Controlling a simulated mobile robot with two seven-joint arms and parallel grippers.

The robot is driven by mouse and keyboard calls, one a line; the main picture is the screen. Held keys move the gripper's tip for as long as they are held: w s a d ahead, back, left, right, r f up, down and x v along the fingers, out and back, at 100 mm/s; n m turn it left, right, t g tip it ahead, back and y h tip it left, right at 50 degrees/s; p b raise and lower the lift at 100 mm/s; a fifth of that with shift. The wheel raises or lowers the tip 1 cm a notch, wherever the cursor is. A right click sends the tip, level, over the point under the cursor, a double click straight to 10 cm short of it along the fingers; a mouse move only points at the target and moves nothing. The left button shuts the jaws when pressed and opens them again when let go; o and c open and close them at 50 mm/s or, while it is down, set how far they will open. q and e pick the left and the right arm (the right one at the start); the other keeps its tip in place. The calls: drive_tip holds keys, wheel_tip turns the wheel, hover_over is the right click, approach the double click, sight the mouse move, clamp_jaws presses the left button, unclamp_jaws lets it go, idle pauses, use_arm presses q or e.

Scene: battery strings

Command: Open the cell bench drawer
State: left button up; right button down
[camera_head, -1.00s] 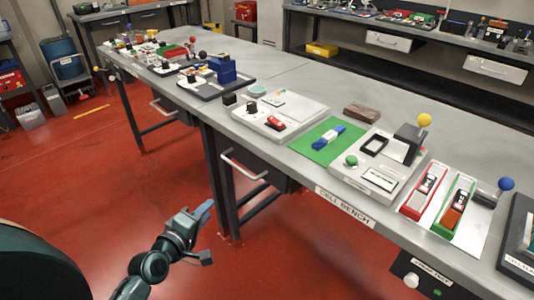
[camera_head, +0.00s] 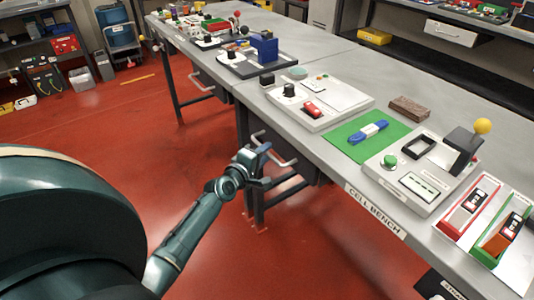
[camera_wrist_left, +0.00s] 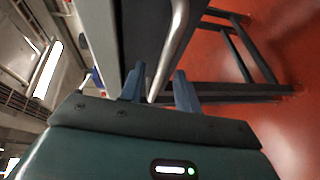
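The cell bench drawer (camera_head: 300,162) is a dark box under the bench top, behind the bench leg. Its silvery bar handle (camera_head: 282,160) sticks out from the front, and the drawer looks shut. My left gripper (camera_head: 266,166) is right at the handle. In the left wrist view the gripper (camera_wrist_left: 160,90) has its two blue-grey fingers apart, with the handle bar (camera_wrist_left: 177,35) running down between them. I see a gap between the bar and the right finger; contact with the left finger is unclear. My right gripper is not in view.
The grey bench top (camera_head: 335,135) carries devices, a green mat (camera_head: 352,150) and a brown block (camera_head: 409,109). The CELL BENCH label (camera_head: 375,210) is on its front edge. A bench leg (camera_head: 243,135) stands close to the gripper. The red floor (camera_head: 120,130) in front is open.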

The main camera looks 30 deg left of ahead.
use_arm(q)
drive_tip(key=shift+w+f, duration=0.15)
drive_tip(key=shift+w, duration=0.8)
clamp_jaws()
